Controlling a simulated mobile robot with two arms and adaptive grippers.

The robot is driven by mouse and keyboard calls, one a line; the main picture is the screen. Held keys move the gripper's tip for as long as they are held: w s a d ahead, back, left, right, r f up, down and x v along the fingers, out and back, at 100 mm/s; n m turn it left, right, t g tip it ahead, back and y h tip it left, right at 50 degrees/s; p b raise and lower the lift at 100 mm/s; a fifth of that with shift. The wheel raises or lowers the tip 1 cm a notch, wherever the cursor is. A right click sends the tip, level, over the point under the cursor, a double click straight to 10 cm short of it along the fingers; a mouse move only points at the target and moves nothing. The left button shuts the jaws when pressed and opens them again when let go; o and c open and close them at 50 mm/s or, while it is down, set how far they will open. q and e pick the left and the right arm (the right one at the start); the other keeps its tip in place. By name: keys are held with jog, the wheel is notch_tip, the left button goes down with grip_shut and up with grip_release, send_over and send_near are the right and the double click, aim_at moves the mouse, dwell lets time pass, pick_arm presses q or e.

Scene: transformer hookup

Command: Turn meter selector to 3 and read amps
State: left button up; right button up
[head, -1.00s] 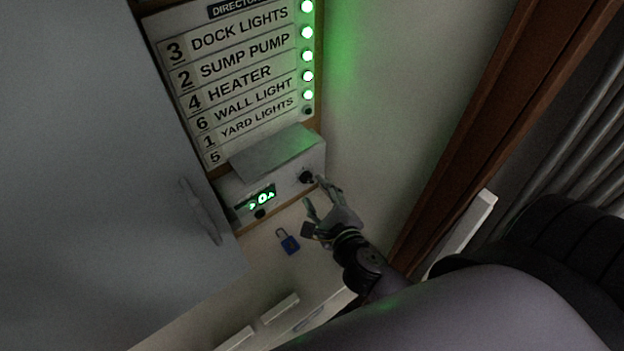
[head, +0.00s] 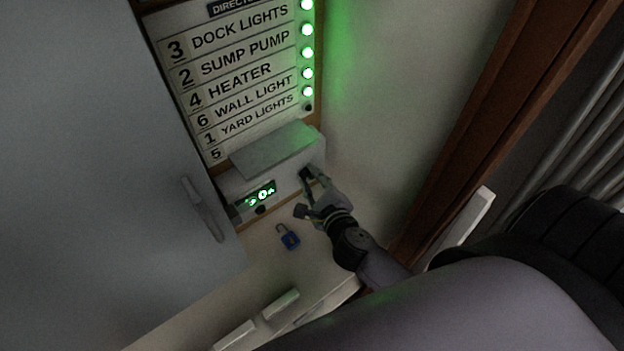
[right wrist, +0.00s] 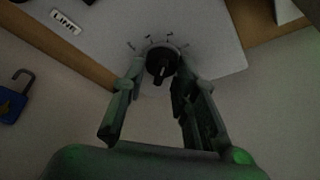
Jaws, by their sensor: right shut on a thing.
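The meter is a pale box (head: 233,185) below the directory board, with a small green-lit display (head: 262,194) whose digits are too blurred to read surely. Its selector is a round black knob (right wrist: 161,60) with a pale pointer line and printed marks around its upper side, too small to read. My right gripper (head: 312,184) is at the meter's right end; in the right wrist view its fingers (right wrist: 158,78) are shut on the knob from both sides. In the head view the hand mostly hides the knob. My left gripper is out of view.
The directory board (head: 235,80) lists loads beside a column of mostly lit green lamps. A blue padlock (head: 289,241) lies on the pale surface below the meter. A grey door with a handle (head: 203,210) stands at left; brown wooden trim (head: 470,130) is at right.

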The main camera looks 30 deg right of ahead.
grip_shut()
jog(key=shift+r+p, duration=0.2)
jog(key=shift+p, duration=0.5)
jog(key=m+y+p, duration=0.1)
jog(key=p, duration=0.1)
jog(key=shift+r+m+p, duration=0.1)
jog(key=shift+m+p, duration=0.2)
jog(key=shift+p, duration=0.05)
jog(key=shift+d+m+g+y+p, duration=0.1)
jog(key=shift+m+g+y+p, duration=0.2)
jog(key=shift+f+m+y, duration=0.2)
jog(key=shift+m+y, duration=0.1)
jog(key=shift+m, duration=0.2)
jog(key=shift+m+y, duration=0.6)
jog(key=shift+m, duration=0.4)
jog(key=shift+g, duration=0.3)
